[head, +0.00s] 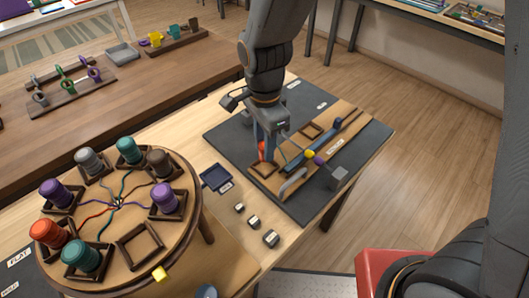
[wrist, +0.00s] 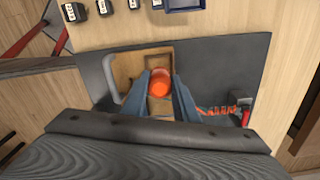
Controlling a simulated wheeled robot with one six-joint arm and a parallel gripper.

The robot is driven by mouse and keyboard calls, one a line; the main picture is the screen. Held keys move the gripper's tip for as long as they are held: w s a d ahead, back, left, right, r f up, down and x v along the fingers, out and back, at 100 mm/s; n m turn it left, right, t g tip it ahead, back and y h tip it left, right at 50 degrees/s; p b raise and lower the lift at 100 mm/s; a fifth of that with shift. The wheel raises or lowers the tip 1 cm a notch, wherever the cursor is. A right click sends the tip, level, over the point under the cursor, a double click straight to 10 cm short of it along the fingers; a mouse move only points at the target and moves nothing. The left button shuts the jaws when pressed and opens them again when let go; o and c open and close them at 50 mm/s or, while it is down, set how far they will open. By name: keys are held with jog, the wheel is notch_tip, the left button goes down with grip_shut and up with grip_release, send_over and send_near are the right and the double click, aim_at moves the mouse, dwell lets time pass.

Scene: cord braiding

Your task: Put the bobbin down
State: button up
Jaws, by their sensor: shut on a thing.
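My gripper (head: 267,146) is shut on an orange-red bobbin (wrist: 160,83), which sits between its two blue fingers in the wrist view. In the head view only a sliver of this bobbin (head: 261,148) shows beside the fingers. It is at a square wooden frame (head: 262,171) on the board over the dark mat (head: 232,136). The frame also shows around the bobbin in the wrist view (wrist: 159,53). I cannot tell whether the bobbin touches the board. A red and teal cord (wrist: 215,110) lies to the right of the fingers in the wrist view.
A round braiding stand (head: 105,258) at left holds several coloured bobbins in square frames; one frame (head: 139,246) is empty. A dark blue tray (head: 216,178) and small weights (head: 254,222) lie left of the mat.

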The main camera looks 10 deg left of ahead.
jog(key=shift+f, duration=1.85)
jog(key=shift+f, duration=0.1)
jog(key=shift+f, duration=0.2)
jog(key=o, duration=1.1)
jog(key=shift+c, duration=0.2)
jog(key=shift+r, duration=0.1)
notch_tip(320, 180, up, 12)
jog(key=shift+r+b, duration=0.25)
jog(key=shift+b, duration=0.45)
